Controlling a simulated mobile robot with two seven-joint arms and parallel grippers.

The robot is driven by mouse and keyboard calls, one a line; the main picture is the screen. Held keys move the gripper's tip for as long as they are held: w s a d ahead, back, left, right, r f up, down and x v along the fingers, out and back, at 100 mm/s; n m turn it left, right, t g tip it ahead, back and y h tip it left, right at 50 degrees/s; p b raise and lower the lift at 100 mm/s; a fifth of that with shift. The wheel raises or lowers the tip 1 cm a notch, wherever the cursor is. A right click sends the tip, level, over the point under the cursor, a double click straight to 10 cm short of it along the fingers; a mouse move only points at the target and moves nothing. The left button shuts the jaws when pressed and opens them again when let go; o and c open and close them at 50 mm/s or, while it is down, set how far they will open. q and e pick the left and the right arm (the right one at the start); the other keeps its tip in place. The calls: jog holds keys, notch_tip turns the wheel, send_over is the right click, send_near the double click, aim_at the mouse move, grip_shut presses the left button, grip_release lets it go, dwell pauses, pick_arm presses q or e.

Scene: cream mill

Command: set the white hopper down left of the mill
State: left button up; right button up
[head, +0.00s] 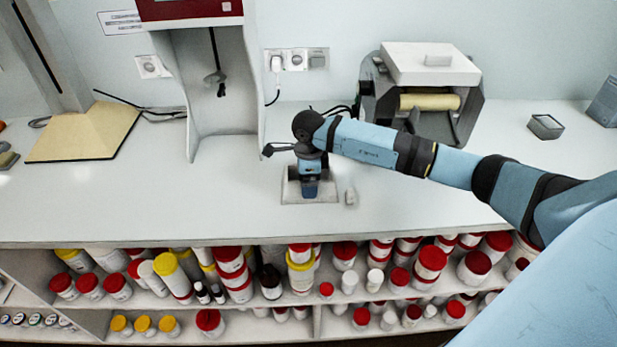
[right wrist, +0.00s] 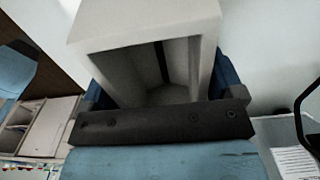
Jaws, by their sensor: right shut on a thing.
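The white hopper (head: 325,190) is at the middle of the counter, left of and nearer than the mill. It shows around and below my right gripper (head: 310,188), which points down at it. In the right wrist view the hopper (right wrist: 145,22) is a pale open box with a hollow inside, held at my right gripper (right wrist: 160,118). The gripper hides part of the hopper, and I cannot tell whether it rests on the counter. The mill (head: 468,110) is a grey housing with a cream roller and a white block on top. My left gripper is not in view.
A tall grey stand (head: 222,110) with a red-topped unit is behind and left of the hopper. A tan board (head: 85,135) lies far left. A small dark box (head: 545,126) is right of the mill. Shelves of jars (head: 235,270) are below the counter's front edge.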

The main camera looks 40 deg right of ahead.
jog(key=shift+f, duration=0.1)
jog(key=o, duration=0.8)
